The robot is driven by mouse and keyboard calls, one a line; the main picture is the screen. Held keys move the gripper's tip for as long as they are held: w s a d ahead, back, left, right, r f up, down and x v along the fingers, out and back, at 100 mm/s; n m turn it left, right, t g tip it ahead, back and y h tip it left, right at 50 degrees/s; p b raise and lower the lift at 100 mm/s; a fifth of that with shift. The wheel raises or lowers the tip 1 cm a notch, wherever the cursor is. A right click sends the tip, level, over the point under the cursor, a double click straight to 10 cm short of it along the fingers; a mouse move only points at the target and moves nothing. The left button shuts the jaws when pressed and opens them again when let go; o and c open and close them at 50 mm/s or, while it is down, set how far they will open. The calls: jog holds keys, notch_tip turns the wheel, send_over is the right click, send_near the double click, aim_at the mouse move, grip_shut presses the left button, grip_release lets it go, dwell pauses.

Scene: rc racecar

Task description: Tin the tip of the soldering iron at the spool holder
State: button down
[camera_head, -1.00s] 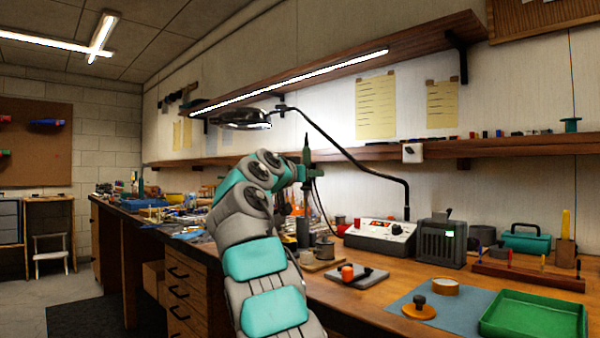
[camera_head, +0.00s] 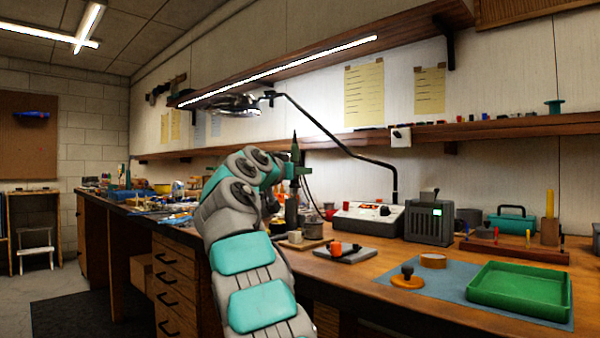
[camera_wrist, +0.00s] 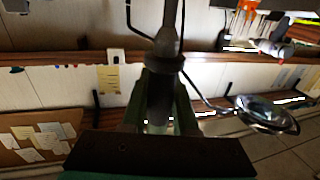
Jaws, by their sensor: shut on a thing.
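My gripper (camera_wrist: 160,115) is shut on the soldering iron (camera_wrist: 168,45), whose dark shaft runs between the green fingers in the upside-down wrist view. In the head view, the iron (camera_head: 294,150) stands roughly upright beyond my wrist, above the bench. I cannot tell which piece is the spool holder.
A white soldering station (camera_head: 368,222) and a grey box (camera_head: 430,222) stand behind. A lamp (camera_head: 235,105) hangs on a bent arm (camera_head: 345,153). A blue mat (camera_head: 455,272) with a green tray (camera_head: 520,290) lies at right. Clutter covers the far left bench.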

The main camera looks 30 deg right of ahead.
jog(key=shift+f+b, duration=1.2)
dwell(4.2)
jog(key=shift+r, duration=0.2)
dwell(1.3)
